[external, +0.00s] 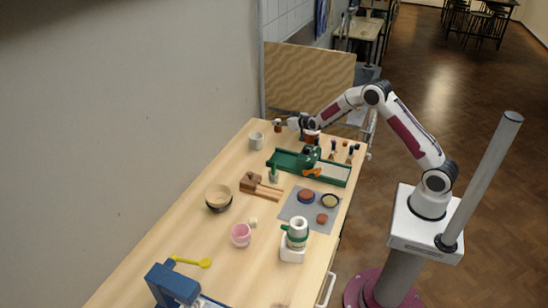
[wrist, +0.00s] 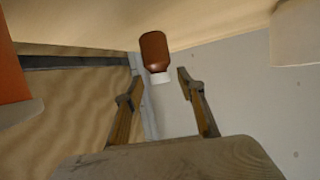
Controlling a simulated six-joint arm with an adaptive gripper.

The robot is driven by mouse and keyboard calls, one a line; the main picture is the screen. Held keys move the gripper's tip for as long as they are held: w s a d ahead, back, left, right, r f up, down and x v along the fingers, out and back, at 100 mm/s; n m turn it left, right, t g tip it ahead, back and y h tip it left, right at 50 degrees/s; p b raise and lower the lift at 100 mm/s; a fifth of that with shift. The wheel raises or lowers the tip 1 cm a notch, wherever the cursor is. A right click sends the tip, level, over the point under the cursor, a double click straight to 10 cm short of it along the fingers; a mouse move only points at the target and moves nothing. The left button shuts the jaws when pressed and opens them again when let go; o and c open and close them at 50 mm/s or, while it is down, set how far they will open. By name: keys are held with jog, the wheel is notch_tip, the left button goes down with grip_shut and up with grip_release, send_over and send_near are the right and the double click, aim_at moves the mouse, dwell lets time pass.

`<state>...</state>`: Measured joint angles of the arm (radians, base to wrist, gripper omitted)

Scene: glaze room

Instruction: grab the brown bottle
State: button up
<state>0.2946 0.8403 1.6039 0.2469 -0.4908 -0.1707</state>
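The brown bottle (wrist: 155,50) shows in the wrist view with its white cap pointing down in the picture, near the table surface at the top. My gripper (wrist: 158,76) is open, with one finger on each side of the bottle's line and the bottle just beyond the fingertips. No finger visibly touches it. In the external view my gripper (external: 291,124) is low at the far end of the table, and a small brown shape (external: 278,127) that looks like the bottle is right beside it.
A whitish cup (external: 257,140) stands near the bottle. A red-brown jar (external: 311,137) stands on the other side, by a green tray (external: 338,175). A wooden board (external: 310,75) rises behind the table's far end. Bowls, tools and a grey mat (external: 322,222) fill the nearer table.

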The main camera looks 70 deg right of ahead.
jog(key=shift+x, duration=0.95)
grip_shut()
